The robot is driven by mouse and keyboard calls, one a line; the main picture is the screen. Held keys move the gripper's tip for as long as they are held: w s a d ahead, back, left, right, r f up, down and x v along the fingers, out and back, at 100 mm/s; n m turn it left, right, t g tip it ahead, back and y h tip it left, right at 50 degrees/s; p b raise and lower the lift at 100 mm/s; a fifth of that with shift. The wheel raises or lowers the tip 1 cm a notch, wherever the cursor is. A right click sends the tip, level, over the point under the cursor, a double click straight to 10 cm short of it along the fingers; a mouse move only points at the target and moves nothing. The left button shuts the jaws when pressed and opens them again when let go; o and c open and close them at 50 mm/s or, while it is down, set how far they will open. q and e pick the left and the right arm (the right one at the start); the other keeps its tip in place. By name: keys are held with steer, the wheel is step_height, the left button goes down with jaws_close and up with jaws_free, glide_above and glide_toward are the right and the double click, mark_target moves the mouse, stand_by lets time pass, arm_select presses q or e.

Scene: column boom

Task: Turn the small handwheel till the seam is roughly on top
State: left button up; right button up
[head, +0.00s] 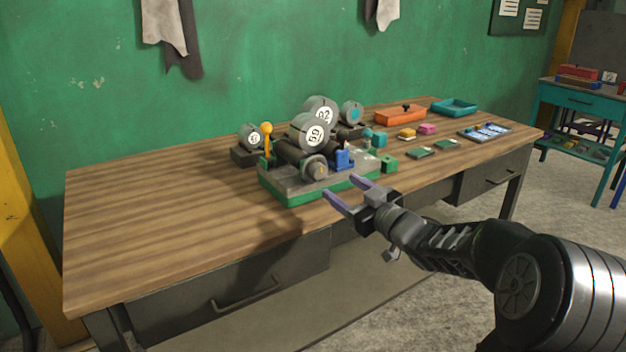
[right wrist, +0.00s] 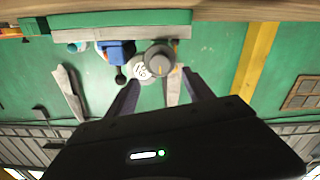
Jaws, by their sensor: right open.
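The small handwheel (head: 314,168) is a grey round knob on the near face of a bench machine with a grey and green base (head: 290,193). In the right wrist view, which looks upside down, the handwheel (right wrist: 158,60) lies between and beyond my fingertips. Its seam is too small to make out with certainty. My right gripper (head: 339,187) is open and empty, with two purple-grey fingers pointing at the machine's front. The fingers are apart from the handwheel. My left gripper is in neither view.
A blue block (head: 343,158) sits right beside the handwheel, and a yellow-knobbed lever (head: 267,142) stands at its left. Numbered grey drums (head: 310,130) rise behind. An orange box (head: 400,115) and a teal tray (head: 454,107) are farther right. The left tabletop is clear.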

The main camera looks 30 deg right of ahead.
mark_target(322, 174)
steer(key=shift+w+f, duration=0.1)
steer(key=shift+w, duration=0.1)
steer(key=w, duration=0.7)
steer(key=shift+w+d, duration=0.1)
steer(key=shift+w, duration=0.15)
jaws_close()
stand_by(0.5)
